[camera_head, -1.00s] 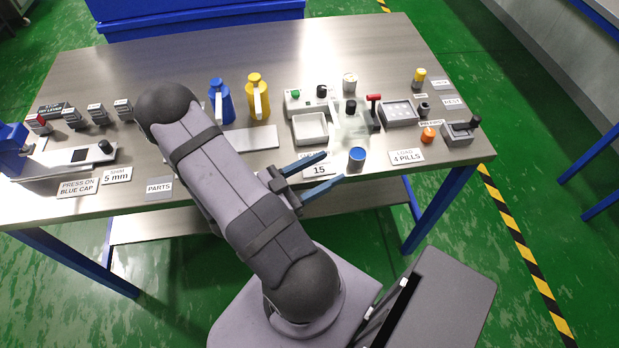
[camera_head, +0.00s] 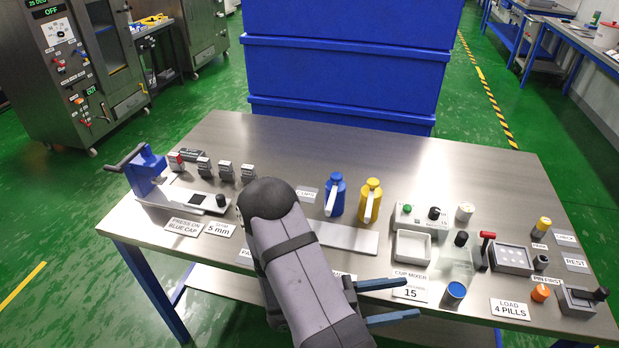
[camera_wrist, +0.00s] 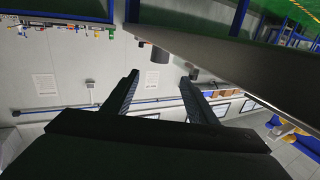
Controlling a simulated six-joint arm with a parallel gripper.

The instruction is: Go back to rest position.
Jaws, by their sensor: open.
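My gripper (camera_head: 388,300) shows in the head view at the front edge of the table, to the right of my arm. Its two blue-grey fingers point right and stand apart with nothing between them. In the wrist view my gripper (camera_wrist: 160,90) also shows open and empty, with a wall and the table's edge beyond it. The steel table (camera_head: 400,155) is below and behind the arm. A blue-topped cup (camera_head: 454,293) stands just right of the fingers, and a label reading 15 (camera_head: 411,293) lies beside them. My arm hides part of the table's front.
A blue bottle (camera_head: 335,195) and a yellow bottle (camera_head: 370,200) stand mid-table. A white tray (camera_head: 412,247), a red-handled lever (camera_head: 486,250) and a pill plate (camera_head: 511,257) are at right. A blue press (camera_head: 147,172) stands at left. The table's back is clear.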

